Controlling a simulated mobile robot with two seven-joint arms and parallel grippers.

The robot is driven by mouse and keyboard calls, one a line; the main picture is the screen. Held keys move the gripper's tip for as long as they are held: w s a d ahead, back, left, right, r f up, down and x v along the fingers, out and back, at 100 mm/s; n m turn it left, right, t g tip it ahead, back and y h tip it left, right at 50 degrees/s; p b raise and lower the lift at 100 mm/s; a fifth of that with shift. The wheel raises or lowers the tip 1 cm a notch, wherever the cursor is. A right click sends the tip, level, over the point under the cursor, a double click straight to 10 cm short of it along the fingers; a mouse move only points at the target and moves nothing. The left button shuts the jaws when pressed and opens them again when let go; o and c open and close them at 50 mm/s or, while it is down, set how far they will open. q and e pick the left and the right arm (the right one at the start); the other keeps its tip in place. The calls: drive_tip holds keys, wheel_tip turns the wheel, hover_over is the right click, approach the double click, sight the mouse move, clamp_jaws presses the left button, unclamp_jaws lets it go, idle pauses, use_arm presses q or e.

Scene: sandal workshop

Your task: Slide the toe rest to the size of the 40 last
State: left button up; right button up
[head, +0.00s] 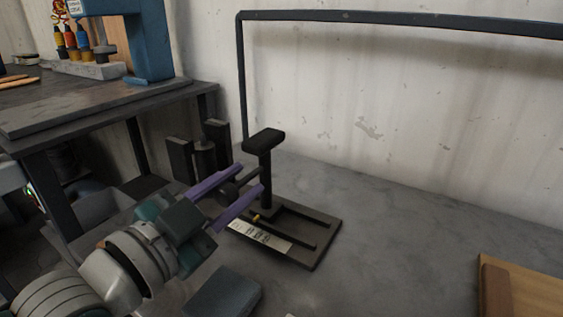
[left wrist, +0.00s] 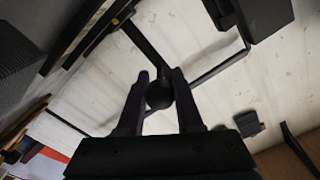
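The toe rest (head: 263,141) is a black padded bar on an upright black post, set on a dark base board (head: 325,240) with slotted rails. A pale scale label (head: 262,236) lies along the board's front, and a small yellow pointer (head: 256,217) sits at its edge. A dark round knob (head: 229,190) on a short rod sticks out from the post. My left gripper (head: 251,177) has its purple fingers on either side of this knob. In the left wrist view the knob (left wrist: 159,94) fills the gap between the fingers; firm contact is unclear. My right gripper is out of view.
A dark workbench (head: 100,105) with a blue machine (head: 148,40) stands at the left. A dark blue-grey block (head: 224,291) lies in front of the base board. A wooden piece (head: 525,290) is at the lower right. The grey surface right of the board is clear.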

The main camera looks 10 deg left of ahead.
use_arm(q)
clamp_jaws()
idle(0.9)
